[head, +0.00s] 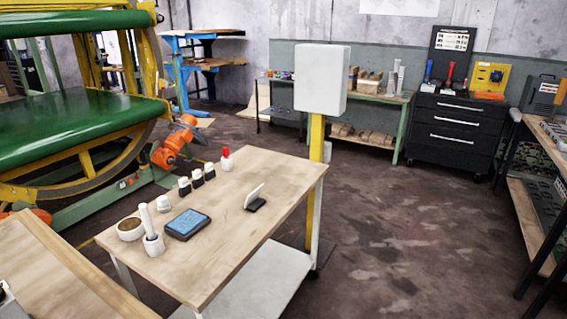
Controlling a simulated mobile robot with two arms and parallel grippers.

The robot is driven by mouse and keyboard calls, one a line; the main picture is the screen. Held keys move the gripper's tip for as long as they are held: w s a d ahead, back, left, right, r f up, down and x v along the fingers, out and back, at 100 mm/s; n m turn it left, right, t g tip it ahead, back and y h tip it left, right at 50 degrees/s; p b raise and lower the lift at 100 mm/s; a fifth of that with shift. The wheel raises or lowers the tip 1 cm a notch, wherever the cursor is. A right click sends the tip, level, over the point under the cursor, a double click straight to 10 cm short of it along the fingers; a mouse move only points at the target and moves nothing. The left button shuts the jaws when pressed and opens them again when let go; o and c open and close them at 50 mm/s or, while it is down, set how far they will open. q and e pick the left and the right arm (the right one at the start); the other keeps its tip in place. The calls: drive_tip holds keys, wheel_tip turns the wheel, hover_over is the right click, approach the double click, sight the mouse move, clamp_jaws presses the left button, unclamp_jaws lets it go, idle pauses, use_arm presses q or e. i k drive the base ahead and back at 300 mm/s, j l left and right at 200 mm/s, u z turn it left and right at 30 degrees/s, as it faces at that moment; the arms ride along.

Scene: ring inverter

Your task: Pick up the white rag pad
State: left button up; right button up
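A wooden-topped table (235,243) stands in the middle of the head view. Near its left edge are three small white-topped blocks with dark bases (197,178) in a row, and a small white piece (164,204) lies close to them. I cannot tell for sure which of these is the white rag pad. Neither of my grippers is in view.
On the table are a blue pad in a dark tray (187,225), a bowl (130,229), a white holder with an upright white rod (153,241), a red-capped bottle (226,158) and a card stand (256,201). A white box on a yellow post (320,78) stands behind. Floor at right is clear.

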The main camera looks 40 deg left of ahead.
sight(164, 207)
drive_tip(key=i+u, duration=0.25)
drive_tip(key=i, duration=0.3)
drive_tip(key=i+u, duration=0.2)
drive_tip(key=i, duration=0.35)
drive_tip(key=i+l+u, duration=0.25)
drive_tip(key=i, duration=0.3)
drive_tip(key=i+l+u, duration=0.25)
drive_tip(key=i, duration=0.3)
drive_tip(key=i+u, duration=0.1)
drive_tip(key=u, duration=0.35)
drive_tip(key=i+u, duration=0.1)
drive_tip(key=u, duration=0.35)
drive_tip(key=i+u, duration=0.1)
drive_tip(key=u, duration=0.35)
drive_tip(key=l+u, duration=0.15)
drive_tip(key=u, duration=0.3)
drive_tip(key=i+l+u, duration=0.1)
drive_tip(key=u, duration=0.35)
